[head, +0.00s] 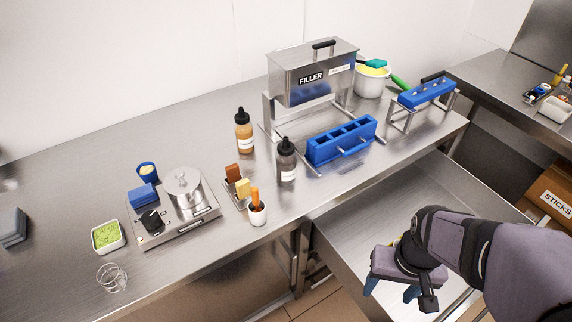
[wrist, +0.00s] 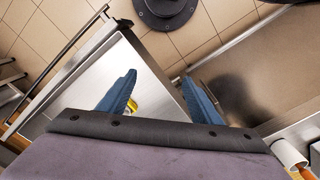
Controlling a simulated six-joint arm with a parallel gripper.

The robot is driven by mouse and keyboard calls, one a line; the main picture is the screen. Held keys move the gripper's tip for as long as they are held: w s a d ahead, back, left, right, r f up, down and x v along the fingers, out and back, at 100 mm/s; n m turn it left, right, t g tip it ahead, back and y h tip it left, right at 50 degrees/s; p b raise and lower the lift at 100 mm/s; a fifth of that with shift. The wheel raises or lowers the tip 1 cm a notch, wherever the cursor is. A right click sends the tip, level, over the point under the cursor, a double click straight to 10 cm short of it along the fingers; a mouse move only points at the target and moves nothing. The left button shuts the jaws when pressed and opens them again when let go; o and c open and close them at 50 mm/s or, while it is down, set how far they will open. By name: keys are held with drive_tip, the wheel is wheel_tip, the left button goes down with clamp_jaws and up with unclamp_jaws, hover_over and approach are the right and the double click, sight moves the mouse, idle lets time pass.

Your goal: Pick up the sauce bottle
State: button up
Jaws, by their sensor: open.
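Two squeeze bottles stand upright on the steel counter in the head view. One bottle (head: 244,132) holds tan-orange sauce and has a black cap and a white label. The other bottle (head: 287,160) is dark grey with a dark cap and a label, just in front and to the right. Which one is the sauce bottle I cannot tell. My gripper (head: 391,289) is open and empty, low over the open steel drawer, well to the right of both bottles. Its blue fingers also show apart in the wrist view (wrist: 158,78), where neither bottle is visible.
A filler machine (head: 312,75) and blue mould (head: 342,141) stand right of the bottles. A small rack (head: 236,186) and white cup (head: 257,213) sit in front. A scale with a pot (head: 183,190) is left. The open drawer (head: 350,235) juts out below the counter. A yellow item (wrist: 132,106) shows beside a finger.

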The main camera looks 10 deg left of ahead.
drive_tip(key=w+a+r+n+t+y+p, duration=0.1)
drive_tip(key=w+a+r+t+y, duration=0.15)
drive_tip(key=w+a, duration=0.55)
drive_tip(key=w+a+r+n+t+y+p, duration=0.1)
drive_tip(key=w+a+r+t, duration=0.15)
drive_tip(key=w+a, duration=0.45)
drive_tip(key=m+t+h+p, duration=0.1)
drive_tip(key=t+h, duration=0.1)
drive_tip(key=t, duration=0.5)
approach(283, 153)
drive_tip(key=x, duration=0.6)
drive_tip(key=shift+w+d, duration=0.2)
drive_tip(key=shift+s+a+m+h, duration=0.2)
drive_tip(key=shift+a+m+h, duration=0.1)
drive_tip(key=shift+m+h, duration=0.1)
drive_tip(key=shift+s+a+r+t+h, duration=0.15)
drive_tip(key=shift+s+t+h, duration=0.3)
drive_tip(key=shift+t, duration=0.05)
drive_tip(key=shift+s+f+m, duration=0.2)
drive_tip(key=shift+f+m, duration=0.1)
drive_tip(key=shift+r+p+x, duration=0.2)
drive_tip(key=shift+p+x, duration=0.4)
drive_tip(key=shift+x, duration=1.05)
drive_tip(key=shift+p+x, duration=0.65)
drive_tip(key=shift+x, duration=1.45)
